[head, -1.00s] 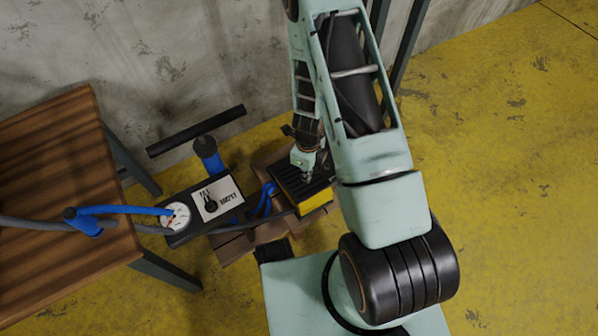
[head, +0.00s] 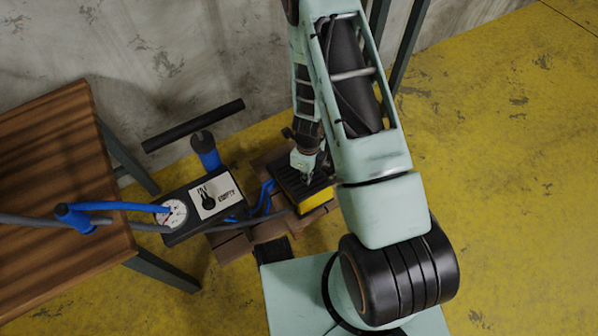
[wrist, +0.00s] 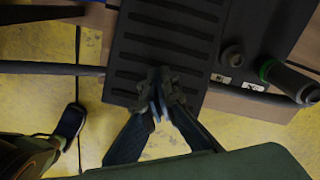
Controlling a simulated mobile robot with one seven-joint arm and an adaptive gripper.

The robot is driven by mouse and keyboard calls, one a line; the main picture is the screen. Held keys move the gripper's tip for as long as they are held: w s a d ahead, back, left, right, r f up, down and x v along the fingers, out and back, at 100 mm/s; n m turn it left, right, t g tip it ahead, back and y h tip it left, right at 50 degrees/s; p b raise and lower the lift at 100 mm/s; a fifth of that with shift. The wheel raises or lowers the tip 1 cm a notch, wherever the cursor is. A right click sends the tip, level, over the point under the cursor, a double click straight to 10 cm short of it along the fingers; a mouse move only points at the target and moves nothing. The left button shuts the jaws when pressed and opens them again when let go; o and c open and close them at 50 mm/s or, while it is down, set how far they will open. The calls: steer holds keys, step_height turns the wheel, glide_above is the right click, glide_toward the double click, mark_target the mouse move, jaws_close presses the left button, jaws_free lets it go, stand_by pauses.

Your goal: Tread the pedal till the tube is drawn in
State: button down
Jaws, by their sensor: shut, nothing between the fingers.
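The pedal (head: 285,167) is a black ribbed plate on a yellow-sided block, low on the floor beside the table. In the wrist view its ribbed top (wrist: 165,30) fills the upper middle. My gripper (head: 308,175) is shut and empty, pointing down at the ribbed top. In the wrist view its closed fingertips (wrist: 158,93) lie over the pedal's near part; contact is unclear. A grey tube (head: 25,219) runs across the table to a blue fitting (head: 75,218). The pump box has a FILL/EMPTY panel (head: 224,197) with a black knob and a round gauge (head: 173,214).
The wooden table (head: 45,165) stands at left, its dark legs near the pump. A black T-handle (head: 190,126) rises behind the box. Blue hoses (head: 262,200) run to the pedal. A concrete wall closes the back. Yellow floor (head: 500,180) is clear at right.

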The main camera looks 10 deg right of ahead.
step_height(320, 180, down, 5)
steer(key=shift+w+f+b, duration=0.1)
steer(key=shift+f+b, duration=0.05)
steer(key=shift+b, duration=0.15)
step_height(320, 180, up, 9)
steer(key=p, duration=0.6)
steer(key=shift+f, duration=0.35)
steer(key=shift+f, duration=0.2)
step_height(320, 180, down, 8)
steer(key=b, duration=0.6)
steer(key=shift+r, duration=0.1)
step_height(320, 180, up, 8)
steer(key=p, duration=0.6)
steer(key=shift+r+p, duration=0.15)
steer(key=shift+p, duration=0.2)
steer(key=shift+r, duration=0.1)
stand_by(1.3)
